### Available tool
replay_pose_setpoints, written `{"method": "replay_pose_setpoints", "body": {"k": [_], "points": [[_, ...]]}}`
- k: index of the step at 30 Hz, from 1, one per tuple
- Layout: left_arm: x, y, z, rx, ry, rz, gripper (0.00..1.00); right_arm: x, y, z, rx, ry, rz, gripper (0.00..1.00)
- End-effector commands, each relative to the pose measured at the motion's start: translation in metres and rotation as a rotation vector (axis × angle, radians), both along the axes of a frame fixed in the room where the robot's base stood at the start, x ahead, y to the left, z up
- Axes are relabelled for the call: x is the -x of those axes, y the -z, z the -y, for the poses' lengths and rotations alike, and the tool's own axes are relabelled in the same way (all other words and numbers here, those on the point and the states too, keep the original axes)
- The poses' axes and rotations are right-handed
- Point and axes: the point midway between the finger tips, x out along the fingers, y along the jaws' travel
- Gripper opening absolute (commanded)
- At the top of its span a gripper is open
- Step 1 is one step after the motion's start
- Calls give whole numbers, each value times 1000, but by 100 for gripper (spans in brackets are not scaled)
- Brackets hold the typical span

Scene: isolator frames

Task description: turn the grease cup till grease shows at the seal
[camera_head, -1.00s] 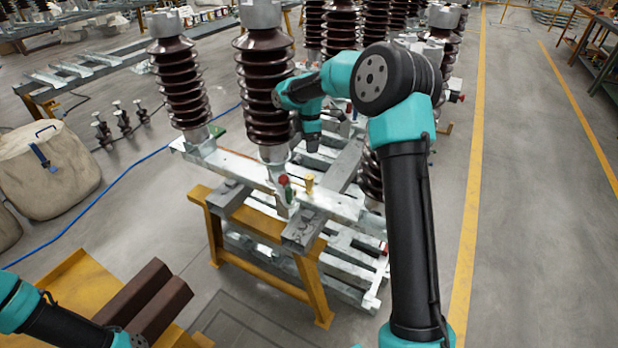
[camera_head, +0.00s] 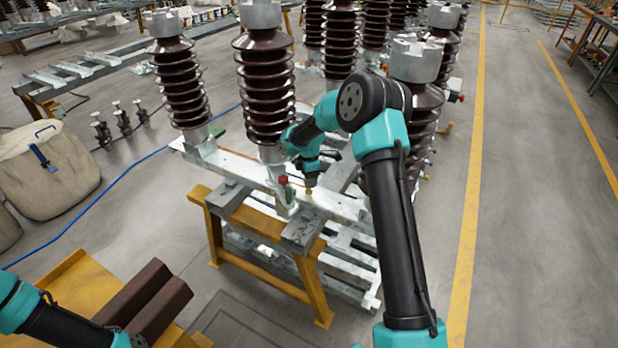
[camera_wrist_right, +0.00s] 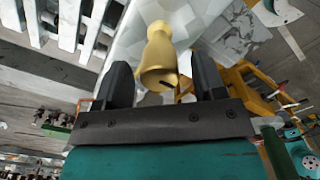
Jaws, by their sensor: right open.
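The brass grease cup (camera_wrist_right: 158,58) stands up from the grey metal frame (camera_head: 235,168) and shows between my right gripper's fingers in the right wrist view. My right gripper (camera_wrist_right: 164,82) is open, with one dark finger on each side of the cup and visible gaps between. In the head view the right gripper (camera_head: 311,183) is just above the cup (camera_head: 309,193), which it partly covers. I cannot make out the seal or any grease. Part of my left arm shows at the lower left of the head view, but its gripper does not.
Ribbed brown insulators (camera_head: 264,88) rise close behind and left of the right gripper. A red-capped green part (camera_head: 284,187) stands just left of the cup. A yellow trestle (camera_head: 262,222) supports the frame.

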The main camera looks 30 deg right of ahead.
Motion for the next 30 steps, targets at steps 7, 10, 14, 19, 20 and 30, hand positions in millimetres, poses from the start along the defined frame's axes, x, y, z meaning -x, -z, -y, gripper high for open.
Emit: {"method": "replay_pose_setpoints", "body": {"k": [7, 10, 14, 19, 20, 30], "points": [[0, 0, 0, 0, 0, 0, 43, 0, 4, 0, 0, 1, 1, 64], [0, 0, 0, 0, 0, 0, 43, 0, 4, 0, 0, 1, 1, 64], [0, 0, 0, 0, 0, 0, 43, 0, 4, 0, 0, 1, 1, 52], [0, 0, 0, 0, 0, 0, 43, 0, 4, 0, 0, 1, 1, 36], [0, 0, 0, 0, 0, 0, 43, 0, 4, 0, 0, 1, 1, 33], [0, 0, 0, 0, 0, 0, 43, 0, 4, 0, 0, 4, 1, 14]]}}
